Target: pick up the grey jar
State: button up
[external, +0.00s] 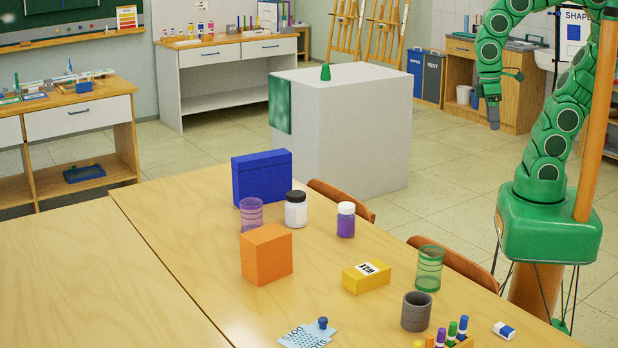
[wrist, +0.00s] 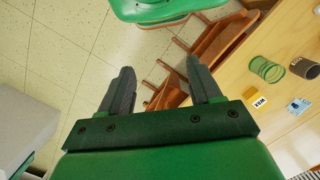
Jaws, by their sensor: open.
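The grey jar (external: 416,311) stands upright on the wooden table, near its right side. It is a dark grey, open-topped cylinder. In the wrist view it shows at the right edge (wrist: 304,68), partly cut off. My gripper (external: 492,112) hangs in the air beyond the table's far right side, well away from the jar. In the wrist view my gripper (wrist: 155,80) has its two fingers spread apart with nothing between them.
A green transparent cup (external: 429,268) stands right behind the jar. A yellow box (external: 366,277) is to its left, marker pens (external: 452,331) in front, an eraser (external: 504,330) to its right. Chairs (external: 455,262) line the table edge. A white block (external: 345,130) stands behind.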

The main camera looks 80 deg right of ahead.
jog(key=o, duration=0.5)
jog(key=w+d+f+n+t+h, duration=0.1)
jog(key=w+d+f+t, duration=0.35)
jog(key=w, duration=1.25)
jog(key=w+d+f+n+t, duration=0.25)
jog(key=w+f, duration=0.25)
jog(key=w, duration=1.1)
jog(key=n+t+y, duration=0.3)
jog(key=t+y, duration=0.2)
jog(key=y, duration=0.2)
send_near(291, 201)
jog(key=w+d+f, duration=0.2)
jog(key=shift+w+a+f+y, duration=0.1)
jog(key=shift+a+f+y, duration=0.05)
jog(key=shift+a+y, duration=0.45)
jog(key=shift+d+x, duration=0.2)
jog(key=shift+x, duration=3.5)
